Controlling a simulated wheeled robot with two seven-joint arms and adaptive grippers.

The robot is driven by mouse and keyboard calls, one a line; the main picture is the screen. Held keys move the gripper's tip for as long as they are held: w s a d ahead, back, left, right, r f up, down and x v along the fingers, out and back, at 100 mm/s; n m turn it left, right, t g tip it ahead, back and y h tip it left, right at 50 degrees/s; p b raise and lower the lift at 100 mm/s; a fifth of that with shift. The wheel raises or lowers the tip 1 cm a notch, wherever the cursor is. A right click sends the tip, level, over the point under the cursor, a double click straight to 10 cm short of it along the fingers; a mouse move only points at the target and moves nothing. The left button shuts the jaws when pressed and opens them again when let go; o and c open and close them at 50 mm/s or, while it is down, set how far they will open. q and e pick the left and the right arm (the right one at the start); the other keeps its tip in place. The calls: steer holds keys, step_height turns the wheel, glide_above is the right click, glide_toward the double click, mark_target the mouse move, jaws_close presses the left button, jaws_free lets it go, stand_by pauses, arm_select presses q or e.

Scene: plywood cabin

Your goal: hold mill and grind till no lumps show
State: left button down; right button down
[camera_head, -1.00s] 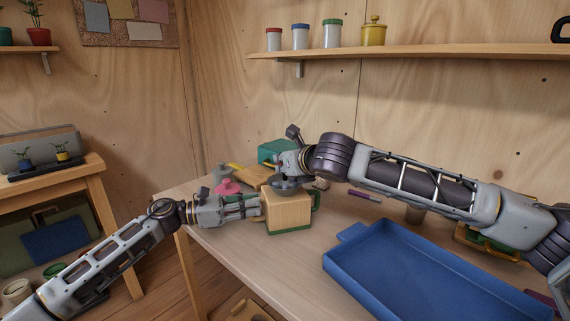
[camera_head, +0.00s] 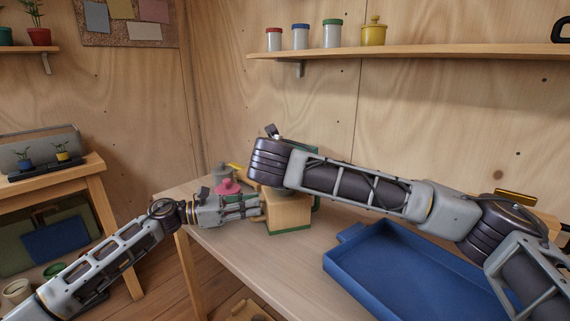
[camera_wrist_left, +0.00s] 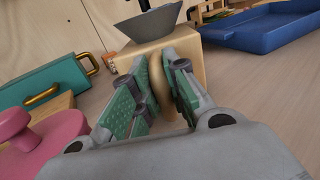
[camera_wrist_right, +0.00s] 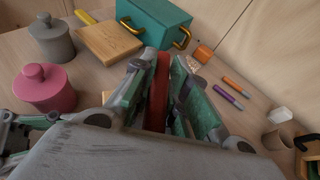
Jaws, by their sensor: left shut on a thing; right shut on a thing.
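The mill (camera_head: 290,214) is a wooden block with a green base, standing on the table. Its grey bowl (camera_wrist_left: 150,22) shows above the block in the left wrist view; in the head view my right arm mostly covers it. The bowl's inside is not visible, so I cannot see any lumps. My left gripper (camera_wrist_left: 158,85) is shut on a rounded wooden handle (camera_wrist_left: 156,72) at the mill's side. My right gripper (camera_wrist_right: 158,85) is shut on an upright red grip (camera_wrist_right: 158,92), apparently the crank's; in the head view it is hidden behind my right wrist.
A blue tray (camera_head: 350,262) lies right of the mill. A pink lidded jar (camera_wrist_right: 45,90), a grey jar (camera_wrist_right: 52,40), a wooden board (camera_wrist_right: 108,44) and a teal box (camera_wrist_right: 152,20) stand close by. Two markers (camera_wrist_right: 228,95) lie on the table. Table in front of the mill is clear.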

steer(key=shift+m+h, duration=0.6)
steer(key=shift+h, duration=0.1)
steer(key=shift+g, duration=0.3)
steer(key=c, duration=1.4)
jaws_free()
steer(key=shift+v, duration=5.9)
steer(key=shift+f, duration=0.15)
